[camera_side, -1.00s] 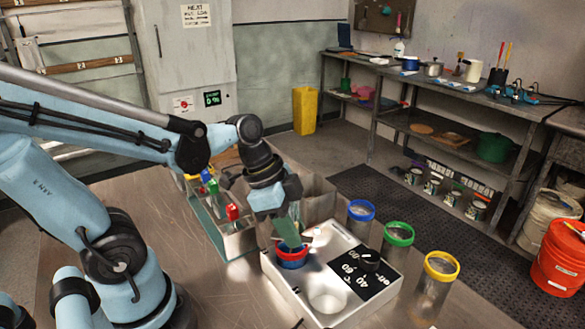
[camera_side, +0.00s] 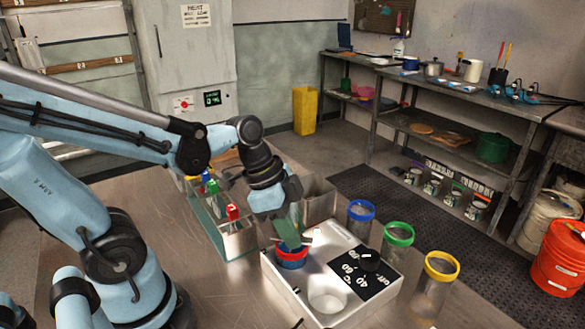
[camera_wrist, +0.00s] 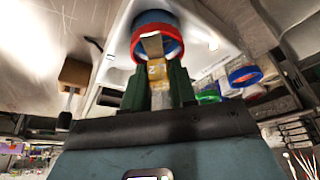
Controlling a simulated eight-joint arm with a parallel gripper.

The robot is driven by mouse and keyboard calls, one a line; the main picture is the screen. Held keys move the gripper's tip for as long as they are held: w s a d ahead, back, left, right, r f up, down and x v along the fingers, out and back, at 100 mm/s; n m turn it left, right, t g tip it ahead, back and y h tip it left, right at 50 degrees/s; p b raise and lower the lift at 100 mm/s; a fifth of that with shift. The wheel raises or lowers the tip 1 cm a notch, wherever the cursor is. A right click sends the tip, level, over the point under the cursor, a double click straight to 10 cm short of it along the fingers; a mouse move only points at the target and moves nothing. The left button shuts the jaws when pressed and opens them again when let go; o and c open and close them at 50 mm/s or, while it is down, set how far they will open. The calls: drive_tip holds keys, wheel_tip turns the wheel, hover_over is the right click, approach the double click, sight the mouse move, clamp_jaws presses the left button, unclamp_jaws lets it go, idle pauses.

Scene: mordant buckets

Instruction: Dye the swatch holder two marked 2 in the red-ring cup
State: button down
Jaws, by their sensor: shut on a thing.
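The red-ring cup (camera_side: 291,262), blue with a red rim, stands in the back left part of the white heater tray (camera_side: 283,288). My gripper (camera_side: 289,234) points down at the cup's mouth. In the wrist view, its green fingers (camera_wrist: 158,88) are shut on a yellowish swatch holder (camera_wrist: 157,71) marked 2. The holder's far end overlaps the mouth of the red-ring cup (camera_wrist: 143,52). How deep the swatch hangs in the cup is hidden.
Cups with blue (camera_side: 361,211), green (camera_side: 398,233) and yellow (camera_side: 441,265) rings stand right of the tray. A dial (camera_side: 368,262) sits on the tray's black panel. A glass-sided rack (camera_side: 236,243) with coloured holders stands left. A lit display (camera_side: 212,98) is on the cabinet.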

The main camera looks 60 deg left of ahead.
drive_tip(key=shift+f, duration=0.3)
drive_tip(key=shift+r, duration=0.4)
idle(1.7)
drive_tip(key=shift+f, duration=0.4)
drive_tip(key=shift+r, duration=0.4)
drive_tip(key=shift+f, duration=0.1)
drive_tip(key=shift+f, duration=0.3)
drive_tip(key=shift+r, duration=0.2)
drive_tip(key=shift+r, duration=0.2)
drive_tip(key=shift+f, duration=0.15)
idle(1.0)
